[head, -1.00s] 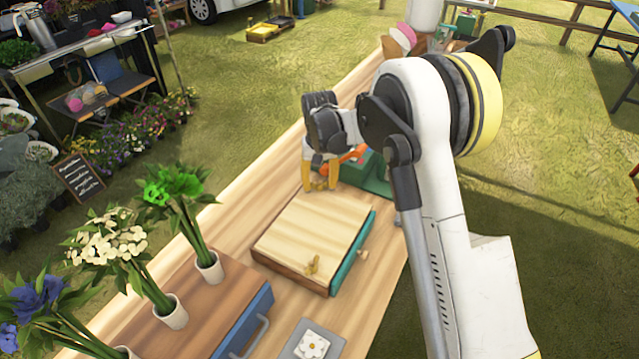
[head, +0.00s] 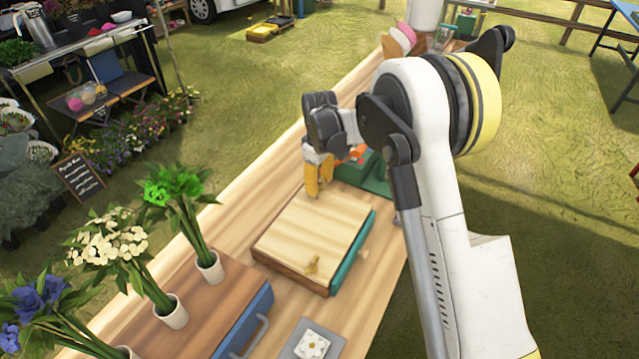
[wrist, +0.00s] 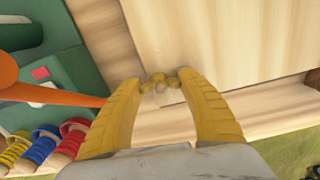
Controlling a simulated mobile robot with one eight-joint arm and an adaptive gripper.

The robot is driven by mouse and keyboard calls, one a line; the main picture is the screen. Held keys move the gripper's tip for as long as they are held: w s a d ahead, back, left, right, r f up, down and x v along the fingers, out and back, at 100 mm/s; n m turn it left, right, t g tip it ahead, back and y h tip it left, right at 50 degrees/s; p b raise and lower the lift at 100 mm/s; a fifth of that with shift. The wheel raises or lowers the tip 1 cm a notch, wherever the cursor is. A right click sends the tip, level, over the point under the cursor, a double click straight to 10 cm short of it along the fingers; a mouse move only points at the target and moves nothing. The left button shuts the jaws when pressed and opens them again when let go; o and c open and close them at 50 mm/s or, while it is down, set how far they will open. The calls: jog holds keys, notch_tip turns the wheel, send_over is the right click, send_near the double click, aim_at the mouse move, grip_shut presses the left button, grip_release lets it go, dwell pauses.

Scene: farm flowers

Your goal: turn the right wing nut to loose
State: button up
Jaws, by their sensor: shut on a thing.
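A wooden press (head: 312,232) with a pale top board lies on the long table. One brass-coloured wing nut (head: 313,264) stands free on its near end. A second wing nut (wrist: 164,80) is at the press's far end, between my fingertips in the wrist view. My gripper (head: 314,191) points down at that end and is shut on this nut. The fingers hide the nut in the head view. The board also shows in the wrist view (wrist: 225,40).
A green case (head: 368,174) with an orange-handled tool (wrist: 60,97) sits close beside my gripper. Several thread spools (wrist: 38,145) are near it. Flower vases (head: 208,265) stand on a brown drawer box at the near left. The table's left strip is clear.

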aim_at(320, 182)
jog(key=shift+n, duration=0.6)
jog(key=o, duration=1.2)
notch_tip(320, 182, up, 12)
